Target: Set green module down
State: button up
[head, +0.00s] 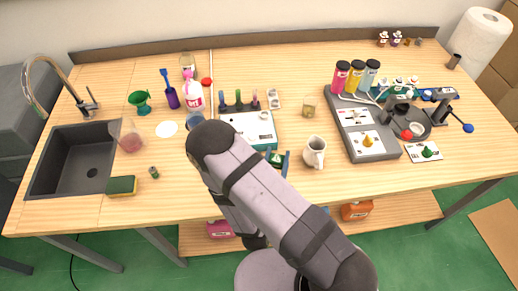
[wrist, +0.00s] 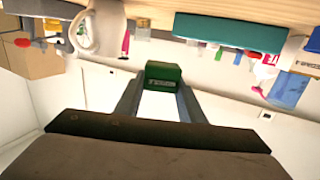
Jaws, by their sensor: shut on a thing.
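The green module (wrist: 163,70) is a small dark green block with a pale marking on its front. In the wrist view it sits between the two grey fingertips of my gripper (wrist: 160,88), which is shut on it. In the head view my gripper (head: 276,160) is near the middle of the table, just left of the white mug (head: 315,152). The module shows there as a green patch between the bluish fingers. My arm hides part of the table in front of it. I cannot tell whether the module touches the table.
A white-topped teal tray (head: 248,128) lies behind my gripper. A grey dispenser base (head: 375,155) with pink, yellow and blue bottles stands to the right. A white card with a green cone (head: 425,152) lies farther right. A sink (head: 75,165) is at the left.

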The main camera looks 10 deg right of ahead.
jog(key=w+a+y, duration=0.1)
jog(key=w+a+r+n+y, duration=0.1)
jog(key=w+a+n+t, duration=0.1)
jog(key=a, duration=0.1)
jog(key=shift+a+r+y, duration=0.1)
jog(key=shift+r+y, duration=0.25)
jog(key=shift+y, duration=0.05)
jog(key=shift+f, duration=0.15)
jog(key=shift+f+p, duration=0.5)
jog(key=shift+f, duration=2.3)
jog(key=shift+f, duration=0.1)
jog(key=shift+f+p, duration=0.5)
jog(key=shift+f, duration=1.25)
jog(key=shift+f, duration=0.1)
jog(key=shift+f, duration=0.15)
jog(key=o, duration=1)
jog(key=shift+o, duration=0.2)
